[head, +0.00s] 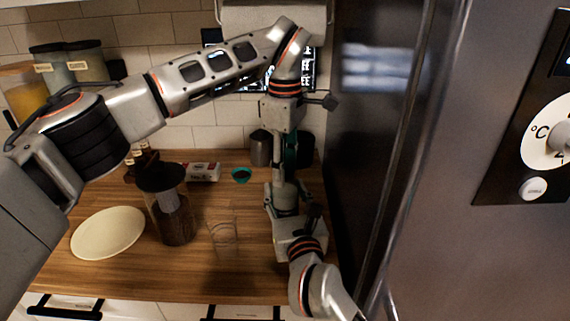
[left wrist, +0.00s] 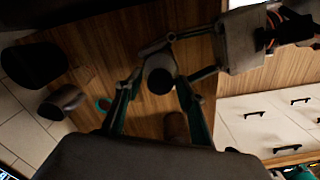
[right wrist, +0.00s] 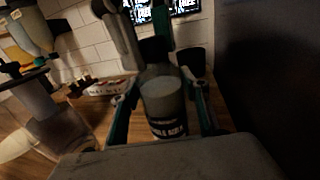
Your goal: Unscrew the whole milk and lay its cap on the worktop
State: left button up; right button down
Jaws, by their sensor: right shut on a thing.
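The whole milk bottle (right wrist: 165,108) stands upright in the right wrist view, pale with a dark label band. My right gripper (right wrist: 163,118) is shut on its body, one finger on each side. In the head view the bottle (head: 287,192) is largely hidden by my grippers. My left gripper (head: 288,160) comes down from above over the bottle's top. In the left wrist view its fingers (left wrist: 158,82) stand spread on either side of the dark round cap (left wrist: 159,82), seemingly with small gaps.
A clear glass (head: 222,236), a dark coffee press (head: 170,215) and a cream plate (head: 108,232) stand left of the bottle. A teal cup (head: 241,175) and a small carton (head: 203,171) lie behind. The steel fridge (head: 400,150) bounds the right. Bare wood (head: 215,275) shows in front.

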pick_arm(q)
grip_shut()
jog(key=n, duration=0.6)
jog(key=shift+r, duration=0.1)
jog(key=n, duration=0.6)
jog(key=shift+n, duration=0.3)
jog(key=shift+o, duration=1)
grip_release()
jog(key=shift+r, duration=0.1)
